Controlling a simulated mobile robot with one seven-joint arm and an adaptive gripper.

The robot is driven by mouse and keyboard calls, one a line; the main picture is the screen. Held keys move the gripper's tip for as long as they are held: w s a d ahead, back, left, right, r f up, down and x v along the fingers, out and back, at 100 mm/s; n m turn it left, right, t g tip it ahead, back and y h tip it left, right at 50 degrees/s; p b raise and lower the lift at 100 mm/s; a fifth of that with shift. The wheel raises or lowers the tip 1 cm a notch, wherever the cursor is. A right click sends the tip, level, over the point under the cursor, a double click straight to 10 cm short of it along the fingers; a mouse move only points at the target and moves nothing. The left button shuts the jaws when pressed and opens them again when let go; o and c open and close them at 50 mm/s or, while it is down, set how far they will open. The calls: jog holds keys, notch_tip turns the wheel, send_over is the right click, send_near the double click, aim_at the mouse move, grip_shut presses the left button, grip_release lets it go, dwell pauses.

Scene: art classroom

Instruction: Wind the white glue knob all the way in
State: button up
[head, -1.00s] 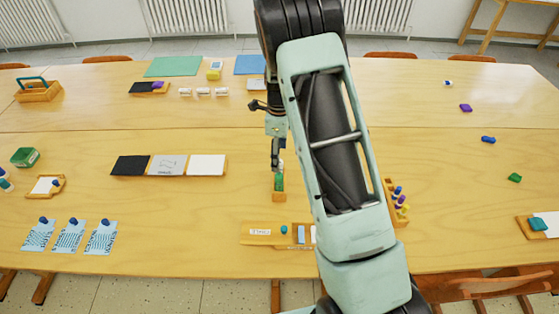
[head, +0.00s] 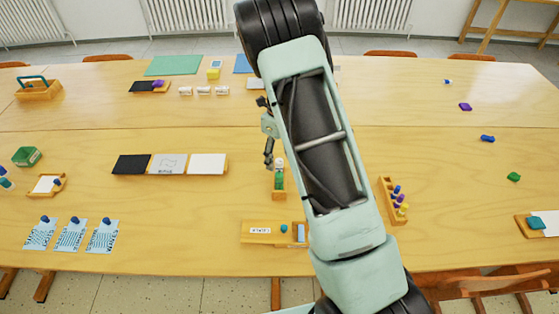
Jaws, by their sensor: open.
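A small green glue stick (head: 279,181) with a whitish top, which looks like the white knob (head: 279,163), stands in a narrow wooden holder (head: 279,195) near the middle of the table. My gripper (head: 268,163) points down just left of the white top in the picture. It is open and nothing shows between its fingers. It appears apart from the glue stick, but the depth between them is hard to judge. How far the knob is wound cannot be told at this size.
A wooden tray (head: 250,239) lies in front of the holder. A rack of coloured sticks (head: 387,188) is to the right, beside my arm. A long tray with three panels (head: 140,165) lies to the left. Bare tabletop separates them.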

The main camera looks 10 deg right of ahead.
jog(key=shift+f+b, duration=0.5)
jog(key=shift+f, duration=0.4)
jog(key=c, duration=1.6)
jog(key=shift+o, duration=0.2)
jog(key=n+b, duration=0.1)
jog(key=n, duration=0.4)
jog(key=shift+f+n+b, duration=0.1)
jog(key=shift+n+b, duration=0.3)
jog(key=n+b, duration=0.1)
jog(key=n, duration=0.4)
jog(key=shift+n, duration=0.4)
